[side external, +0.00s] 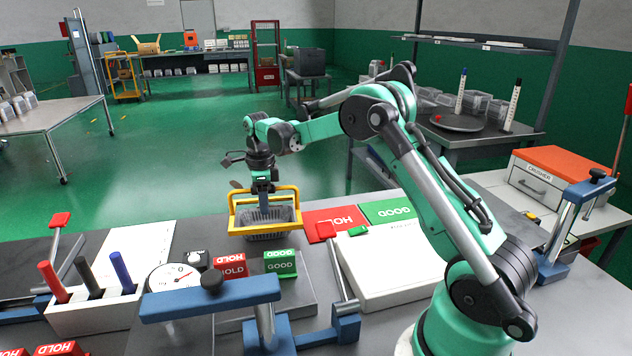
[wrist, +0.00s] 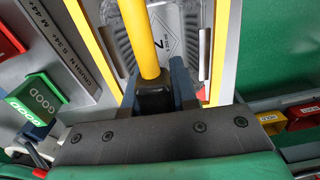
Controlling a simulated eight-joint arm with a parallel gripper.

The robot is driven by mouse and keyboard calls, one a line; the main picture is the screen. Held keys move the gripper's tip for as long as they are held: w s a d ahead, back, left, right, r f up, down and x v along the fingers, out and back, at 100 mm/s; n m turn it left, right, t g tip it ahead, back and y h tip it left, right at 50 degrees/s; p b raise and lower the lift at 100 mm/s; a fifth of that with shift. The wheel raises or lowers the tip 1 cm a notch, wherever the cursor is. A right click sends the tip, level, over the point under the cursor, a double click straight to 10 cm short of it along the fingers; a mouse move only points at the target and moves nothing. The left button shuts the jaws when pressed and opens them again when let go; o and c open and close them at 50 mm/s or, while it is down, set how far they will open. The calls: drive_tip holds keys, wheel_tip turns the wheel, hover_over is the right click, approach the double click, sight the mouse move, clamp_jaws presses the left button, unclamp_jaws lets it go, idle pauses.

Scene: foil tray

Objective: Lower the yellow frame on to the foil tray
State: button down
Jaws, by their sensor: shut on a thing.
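The yellow frame (side external: 236,217) hangs upright from my gripper (side external: 263,189), its handle bar at the top and its lower ring level with the grey foil tray (side external: 268,216). My gripper is shut on the handle. In the wrist view the yellow handle bar (wrist: 138,38) runs up from between my jaws (wrist: 155,95). The frame's sides (wrist: 224,45) show on either side of the ribbed foil tray (wrist: 190,20), which has a pale label on its floor. I cannot tell whether the frame touches the tray's rim; my gripper hides part of it.
A red HOLD mat (side external: 330,220) and a green GOOD mat (side external: 388,212) lie right of the tray. Green GOOD blocks (side external: 280,262), red HOLD blocks (side external: 231,265), a dial gauge (side external: 174,279) and a blue clamp (side external: 210,298) stand in front. A pen holder (side external: 92,309) is at left.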

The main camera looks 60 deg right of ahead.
drive_tip(key=shift+f, duration=0.45)
drive_tip(key=c, duration=0.6)
unclamp_jaws()
drive_tip(key=shift+r, duration=2.8)
